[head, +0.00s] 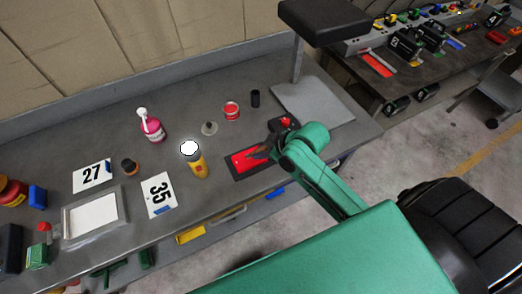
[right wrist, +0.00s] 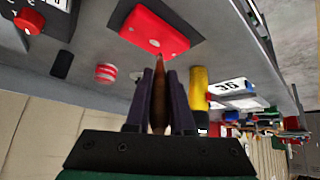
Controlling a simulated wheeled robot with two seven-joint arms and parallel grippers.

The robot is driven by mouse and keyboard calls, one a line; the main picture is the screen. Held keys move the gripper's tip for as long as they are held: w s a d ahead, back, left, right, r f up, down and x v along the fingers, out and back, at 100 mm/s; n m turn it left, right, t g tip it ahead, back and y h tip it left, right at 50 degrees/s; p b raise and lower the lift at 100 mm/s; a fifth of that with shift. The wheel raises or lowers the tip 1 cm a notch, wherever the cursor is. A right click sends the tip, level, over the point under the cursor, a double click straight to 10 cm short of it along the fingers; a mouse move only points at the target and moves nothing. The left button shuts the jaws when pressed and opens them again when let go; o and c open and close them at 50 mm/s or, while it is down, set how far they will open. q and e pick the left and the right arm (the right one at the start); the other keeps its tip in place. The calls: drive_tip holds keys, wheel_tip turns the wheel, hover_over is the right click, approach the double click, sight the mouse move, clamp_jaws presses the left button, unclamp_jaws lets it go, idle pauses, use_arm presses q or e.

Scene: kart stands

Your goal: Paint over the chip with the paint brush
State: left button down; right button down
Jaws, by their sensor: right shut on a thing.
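My right gripper (head: 269,149) is shut on a brown paint brush, seen between the fingers in the right wrist view (right wrist: 159,97). The brush's thin end points at the red panel (right wrist: 152,29); I cannot tell whether it touches. The red panel also shows in the head view (head: 244,162), lying on a dark mat (head: 233,174) near the bench's front edge. My gripper is over the panel's right end. A small pale spot shows on the panel in the right wrist view, but I cannot tell if it is the chip. My left gripper is not in view.
A yellow bottle (head: 199,169) stands just left of the mat. A red tin (head: 232,111), black cylinder (head: 255,99) and pink spray bottle (head: 152,128) stand behind. Number plates 27 (head: 92,177) and 35 (head: 158,204) lie left. A lamp-like post (head: 298,62) stands at back right.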

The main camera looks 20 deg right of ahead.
drive_tip(key=shift+f, duration=0.75)
idle(0.3)
drive_tip(key=shift+d, duration=0.75)
drive_tip(key=shift+d, duration=0.1)
drive_tip(key=shift+w+d, duration=0.1)
drive_tip(key=shift+d, duration=0.5)
drive_tip(key=shift+a, duration=0.8)
